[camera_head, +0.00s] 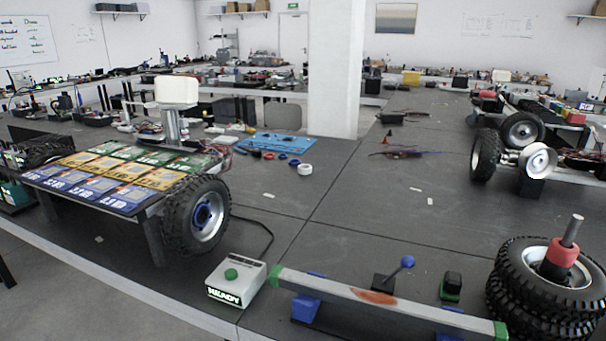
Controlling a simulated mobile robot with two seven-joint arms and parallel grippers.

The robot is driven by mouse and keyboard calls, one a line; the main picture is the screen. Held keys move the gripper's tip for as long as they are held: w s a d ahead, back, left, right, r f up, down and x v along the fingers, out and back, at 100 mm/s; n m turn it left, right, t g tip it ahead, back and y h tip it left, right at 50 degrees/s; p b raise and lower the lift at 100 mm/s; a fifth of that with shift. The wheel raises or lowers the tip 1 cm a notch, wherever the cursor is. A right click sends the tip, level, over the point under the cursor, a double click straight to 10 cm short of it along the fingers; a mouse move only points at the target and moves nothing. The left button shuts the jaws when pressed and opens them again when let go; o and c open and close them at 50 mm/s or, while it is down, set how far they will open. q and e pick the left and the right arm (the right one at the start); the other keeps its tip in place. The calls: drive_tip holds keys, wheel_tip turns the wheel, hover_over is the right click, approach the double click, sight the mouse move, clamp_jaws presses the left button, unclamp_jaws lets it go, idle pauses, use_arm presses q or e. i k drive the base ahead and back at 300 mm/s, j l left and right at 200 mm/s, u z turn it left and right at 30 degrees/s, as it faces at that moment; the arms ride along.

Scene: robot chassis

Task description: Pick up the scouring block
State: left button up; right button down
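A small black block with a green base (451,286) stands on the dark workbench at the lower right, behind a long grey bar (335,292). It looks like the scouring block, and the bar hides nothing of its top. The bar has green ends and a rust-brown patch (375,297) on its upper face. Neither of my grippers shows in the head view.
A lever with a blue ball knob (407,262) stands left of the block. Stacked tyres with a red-collared post (545,285) stand to its right. A READY box with a green button (232,277) and a wheeled chassis (128,180) are at left. The bench's middle is mostly clear.

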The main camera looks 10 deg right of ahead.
sight(451, 286)
drive_tip(key=z, duration=1.3)
